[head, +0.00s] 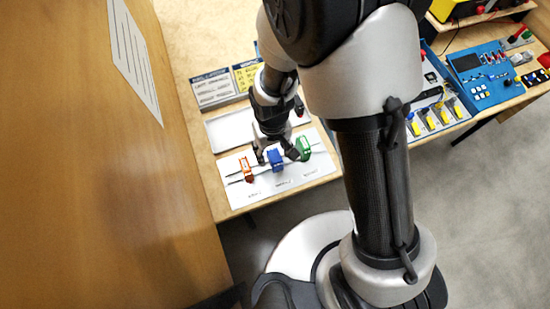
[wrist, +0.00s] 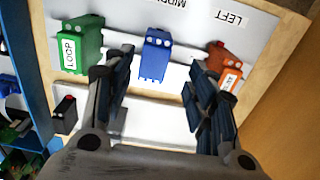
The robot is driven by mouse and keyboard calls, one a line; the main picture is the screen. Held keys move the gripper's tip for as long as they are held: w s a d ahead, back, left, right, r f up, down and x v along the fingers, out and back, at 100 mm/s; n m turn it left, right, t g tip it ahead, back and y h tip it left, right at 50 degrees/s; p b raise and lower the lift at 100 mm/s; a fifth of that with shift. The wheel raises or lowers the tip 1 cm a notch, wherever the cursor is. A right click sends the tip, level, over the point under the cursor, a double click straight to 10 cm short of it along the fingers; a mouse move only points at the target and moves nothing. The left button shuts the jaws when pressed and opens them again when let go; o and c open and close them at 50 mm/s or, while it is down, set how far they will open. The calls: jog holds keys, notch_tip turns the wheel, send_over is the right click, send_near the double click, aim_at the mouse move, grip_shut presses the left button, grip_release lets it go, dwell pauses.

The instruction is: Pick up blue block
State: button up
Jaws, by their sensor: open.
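The blue block (head: 275,160) sits on a white sheet at the front of the table, between an orange block (head: 246,169) and a green block (head: 303,148). In the wrist view the blue block (wrist: 155,54) stands beyond the gap between my fingers, with nothing touching it. My gripper (head: 277,153) is just above the blocks in the head view. In the wrist view its two dark fingers (wrist: 160,88) are spread wide and empty. The green block (wrist: 83,45) is beyond the left finger. The orange block (wrist: 224,66) is beyond the right finger, partly hidden by it.
A white tray (head: 229,130) lies behind the sheet, with label cards (head: 212,89) behind it. A wooden panel (head: 100,180) rises at the left. Blue equipment (head: 478,75) and yellow parts (head: 430,120) stand on the table at the right.

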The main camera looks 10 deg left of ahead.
aim_at(275, 156)
jog(key=f, duration=0.1)
jog(key=f+b, duration=0.1)
jog(key=f, duration=0.1)
jog(key=f+b, duration=0.1)
jog(key=f, duration=0.1)
jog(key=shift+w+d+f, duration=0.15)
jog(key=shift+w+d, duration=0.1)
jog(key=shift+d, duration=0.05)
jog(key=shift+c, duration=0.4)
jog(key=c, duration=1.1)
jog(key=shift+r, duration=0.2)
jog(key=shift+c, duration=0.2)
notch_tip(275, 156, up, 20)
jog(key=p, duration=0.6)
jog(key=shift+f, duration=0.1)
